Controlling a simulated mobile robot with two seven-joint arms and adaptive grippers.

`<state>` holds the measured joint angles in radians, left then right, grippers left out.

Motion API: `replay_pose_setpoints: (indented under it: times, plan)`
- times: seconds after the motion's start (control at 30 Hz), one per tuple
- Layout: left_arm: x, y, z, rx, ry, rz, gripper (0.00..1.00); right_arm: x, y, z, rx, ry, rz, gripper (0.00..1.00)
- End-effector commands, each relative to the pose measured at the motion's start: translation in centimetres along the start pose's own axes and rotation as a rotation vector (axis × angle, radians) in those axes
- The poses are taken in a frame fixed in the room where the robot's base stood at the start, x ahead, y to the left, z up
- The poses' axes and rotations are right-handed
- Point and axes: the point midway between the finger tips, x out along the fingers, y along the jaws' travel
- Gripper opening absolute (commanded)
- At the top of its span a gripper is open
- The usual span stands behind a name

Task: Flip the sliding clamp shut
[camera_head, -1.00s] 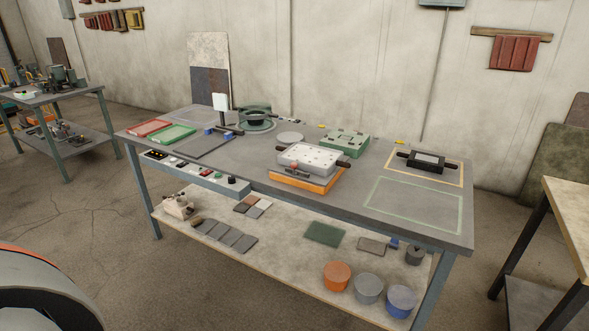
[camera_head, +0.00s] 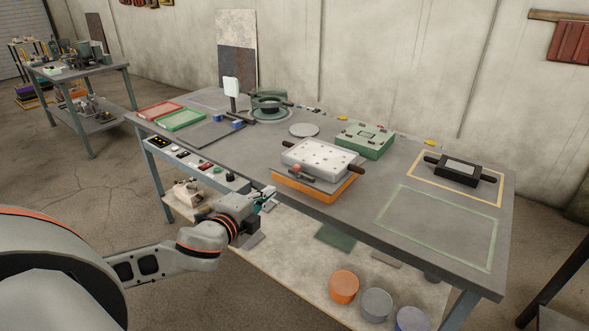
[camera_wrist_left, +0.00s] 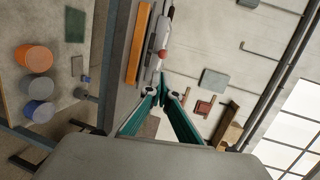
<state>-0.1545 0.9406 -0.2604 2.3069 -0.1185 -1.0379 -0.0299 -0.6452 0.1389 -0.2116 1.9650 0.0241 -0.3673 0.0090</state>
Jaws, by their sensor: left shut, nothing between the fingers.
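The sliding clamp (camera_head: 302,174) is a small dark metal part with a red knob (camera_head: 297,168). It sits at the front edge of a white-topped mould (camera_head: 322,158) on an orange base (camera_head: 312,187). In the left wrist view the red knob (camera_wrist_left: 163,54) shows just beyond my fingertips. My left gripper (camera_head: 270,200) is in front of the table edge, left of the clamp and apart from it. In the wrist view its teal fingers (camera_wrist_left: 164,84) converge and hold nothing. The clamp's exact position is too small to tell. My right gripper is out of view.
A control strip (camera_head: 190,165) runs along the table's front left. A green box (camera_head: 365,141) stands behind the mould, and a black handled block (camera_head: 459,170) lies at the right. The green-outlined area (camera_head: 437,228) is bare. A lower shelf holds several round tubs (camera_head: 344,287).

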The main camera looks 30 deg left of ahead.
Motion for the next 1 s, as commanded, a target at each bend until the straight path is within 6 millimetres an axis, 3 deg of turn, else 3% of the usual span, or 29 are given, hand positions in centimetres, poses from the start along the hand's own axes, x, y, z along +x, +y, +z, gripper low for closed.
replay_pose_setpoints:
  times: [0.53, 1.0]
  plan:
    - [0.7, -0.5, 0.1, 0.011, -0.004, -0.009, 0.0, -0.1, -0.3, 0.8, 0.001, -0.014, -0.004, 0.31]
    - [7.6, -0.6, 0.2, 0.009, -0.004, -0.01, 0.0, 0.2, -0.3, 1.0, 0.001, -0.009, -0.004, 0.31]
